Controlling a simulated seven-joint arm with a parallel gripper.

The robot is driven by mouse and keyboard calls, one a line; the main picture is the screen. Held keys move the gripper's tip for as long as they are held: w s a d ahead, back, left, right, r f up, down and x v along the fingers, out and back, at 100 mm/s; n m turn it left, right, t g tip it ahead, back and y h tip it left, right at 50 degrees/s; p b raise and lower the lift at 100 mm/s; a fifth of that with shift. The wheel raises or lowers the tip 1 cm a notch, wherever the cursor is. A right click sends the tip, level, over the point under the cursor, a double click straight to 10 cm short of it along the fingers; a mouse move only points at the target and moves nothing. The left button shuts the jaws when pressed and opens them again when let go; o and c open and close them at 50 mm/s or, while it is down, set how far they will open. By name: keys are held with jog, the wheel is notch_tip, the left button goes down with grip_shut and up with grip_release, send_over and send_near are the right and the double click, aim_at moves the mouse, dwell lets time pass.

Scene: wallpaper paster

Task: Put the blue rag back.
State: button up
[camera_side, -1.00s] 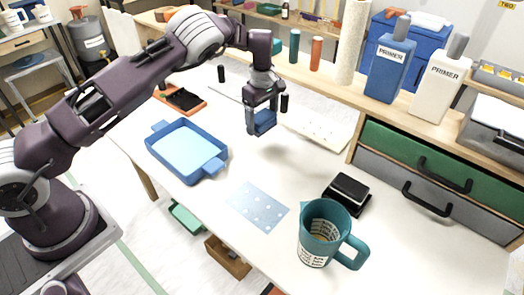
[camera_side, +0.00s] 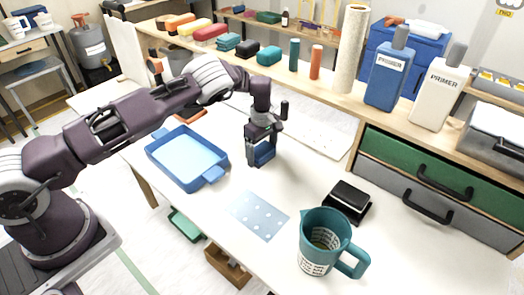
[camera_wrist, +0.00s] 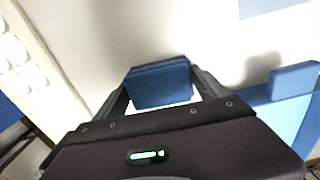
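The blue rag (camera_side: 262,155), a folded dark-blue block, is between the fingers of my gripper (camera_side: 263,142). In the wrist view the rag (camera_wrist: 160,84) fills the gap between the two fingertips (camera_wrist: 160,90), so my gripper looks shut on it. The rag is low over the white table, right of the blue tray (camera_side: 216,176); I cannot tell whether it touches the table.
Several folded rags, among them a red one (camera_side: 211,35) and a black one (camera_side: 246,49), lie on the back shelf. A teal jug (camera_side: 325,240), a black block (camera_side: 348,197) and a dotted light-blue sheet (camera_side: 258,215) are in front. Table space around my gripper is clear.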

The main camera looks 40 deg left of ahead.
aim_at(260, 149)
jog(key=shift+o, duration=1.1)
jog(key=r, duration=0.7)
jog(key=shift+s+a+r, duration=0.2)
jog(key=shift+s, duration=0.1)
jog(key=s+d+r+m+t+h, duration=0.1)
jog(key=s+r+m, duration=0.35)
jog(key=r, duration=0.85)
jog(key=s+d+r+m+t+h, duration=0.1)
jog(key=s+d+r, duration=0.1)
jog(key=s+r, duration=0.85)
jog(key=s+d+r+m+t, duration=0.1)
jog(key=s+r+m, duration=0.3)
jog(key=s, duration=0.4)
jog(key=s+d+r+m+t, duration=0.1)
jog(key=s+r+m, duration=0.3)
jog(key=s, duration=0.4)
jog(key=s+f+m+t+y, duration=0.1)
jog(key=s+f+m+y, duration=0.1)
jog(key=s, duration=0.6)
jog(key=shift+a+f+m+t, duration=0.2)
jog(key=shift+a+m+t, duration=0.1)
jog(key=shift+m, duration=0.55)
